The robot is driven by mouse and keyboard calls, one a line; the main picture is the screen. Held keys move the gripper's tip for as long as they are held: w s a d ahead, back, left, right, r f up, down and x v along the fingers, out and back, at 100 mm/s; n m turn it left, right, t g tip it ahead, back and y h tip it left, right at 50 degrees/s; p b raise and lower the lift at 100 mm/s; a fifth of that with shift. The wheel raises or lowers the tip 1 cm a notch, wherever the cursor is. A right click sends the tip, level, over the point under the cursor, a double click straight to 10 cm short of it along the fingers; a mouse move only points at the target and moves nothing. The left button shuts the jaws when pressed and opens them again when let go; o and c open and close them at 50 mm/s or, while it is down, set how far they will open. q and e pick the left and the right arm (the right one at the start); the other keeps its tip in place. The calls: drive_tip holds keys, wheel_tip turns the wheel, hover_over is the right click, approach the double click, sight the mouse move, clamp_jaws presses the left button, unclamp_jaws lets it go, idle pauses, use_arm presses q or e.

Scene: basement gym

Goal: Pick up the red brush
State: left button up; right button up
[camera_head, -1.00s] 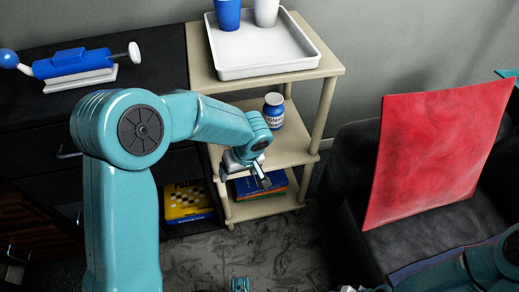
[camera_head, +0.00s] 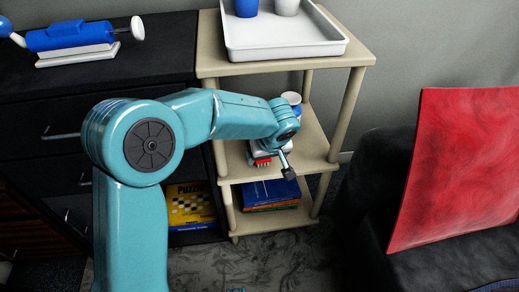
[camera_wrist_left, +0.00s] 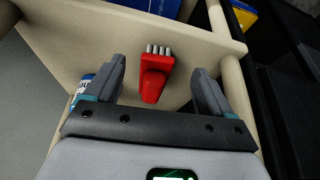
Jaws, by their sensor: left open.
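The red brush (camera_wrist_left: 154,78) lies on the beige middle shelf (camera_wrist_left: 110,45), with its pale bristles toward the top of the left wrist view. I cannot tell how far the fingers are above the shelf. My right gripper is not in view.
A white jar (camera_head: 291,99) stands behind my left wrist on the middle shelf. Above is a white tray (camera_head: 285,50) with a blue cup (camera_head: 246,8) and a white cup (camera_head: 286,6). Boxes (camera_head: 270,192) lie on the bottom shelf. A shelf post (camera_head: 350,112) stands to the right.

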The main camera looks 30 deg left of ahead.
use_arm(q)
drive_tip(key=w+a, duration=0.5)
drive_tip(key=shift+w, duration=0.25)
drive_tip(key=shift+w+a+f, duration=0.1)
drive_tip(key=shift+w+f, duration=0.1)
drive_tip(key=shift+f, duration=0.05)
drive_tip(key=b+x, duration=0.2)
drive_tip(key=x, duration=0.2)
drive_tip(key=shift+a+f, duration=0.1)
drive_tip(key=shift+f, duration=0.2)
drive_tip(key=shift+r, duration=0.1)
drive_tip(key=c, duration=1.2)
